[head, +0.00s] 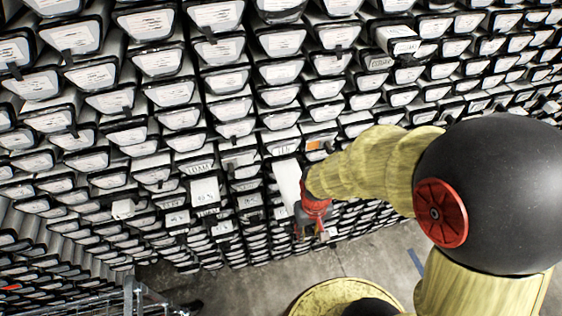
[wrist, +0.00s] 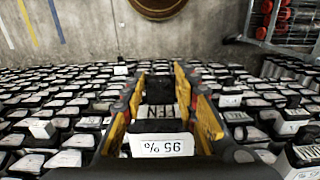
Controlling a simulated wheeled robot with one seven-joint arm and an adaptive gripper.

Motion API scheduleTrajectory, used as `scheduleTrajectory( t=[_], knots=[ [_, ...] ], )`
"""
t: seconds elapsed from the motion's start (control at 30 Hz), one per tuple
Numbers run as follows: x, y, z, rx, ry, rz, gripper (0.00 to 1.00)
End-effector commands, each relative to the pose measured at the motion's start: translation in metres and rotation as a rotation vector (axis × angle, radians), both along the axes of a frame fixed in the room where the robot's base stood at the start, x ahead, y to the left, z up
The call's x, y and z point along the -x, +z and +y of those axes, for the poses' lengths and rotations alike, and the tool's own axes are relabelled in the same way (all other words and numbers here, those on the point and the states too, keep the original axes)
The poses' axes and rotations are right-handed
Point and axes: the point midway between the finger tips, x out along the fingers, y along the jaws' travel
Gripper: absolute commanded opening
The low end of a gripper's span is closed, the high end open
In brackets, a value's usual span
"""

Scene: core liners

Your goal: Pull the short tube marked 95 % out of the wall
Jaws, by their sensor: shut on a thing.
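The short tube marked 95 % shows its white end label (wrist: 162,145) upside down at the bottom middle of the wrist view, between the two fingers. My gripper (wrist: 163,112) has a yellow-and-black finger on each side of the tube and is shut on it. Another lettered label, partly hidden, shows just beyond it between the fingers. In the head view my gripper (head: 316,225) is at the lower middle, close to the wall. My arm hides part of the wall there, and I cannot read the 95 % label in that view.
The wall (head: 180,92) holds dense rows of black-rimmed tubes with white labels. A long white piece (head: 288,182) juts out just left of my gripper, and a few other tubes stick out, one at the upper right (head: 398,40). Bare concrete floor (head: 240,286) lies below.

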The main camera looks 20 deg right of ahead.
Motion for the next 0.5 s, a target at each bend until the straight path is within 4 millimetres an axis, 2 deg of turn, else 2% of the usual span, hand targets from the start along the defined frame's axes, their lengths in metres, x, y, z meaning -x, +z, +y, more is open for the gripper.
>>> scheduleTrajectory(
  t=[0.07,0.1,0.43,0.5],
  knots=[
    [0.0002,0.0,0.0,0.0,0.0,0.001,0.0],
    [0.0002,0.0,0.0,0.0,0.0,0.001,0.32],
    [0.0,-0.0002,0.0,0.0,0.0,0.001,0.5],
    [0.0,-0.0002,0.0,0.0,0.0,0.001,0.51]
  ],
)
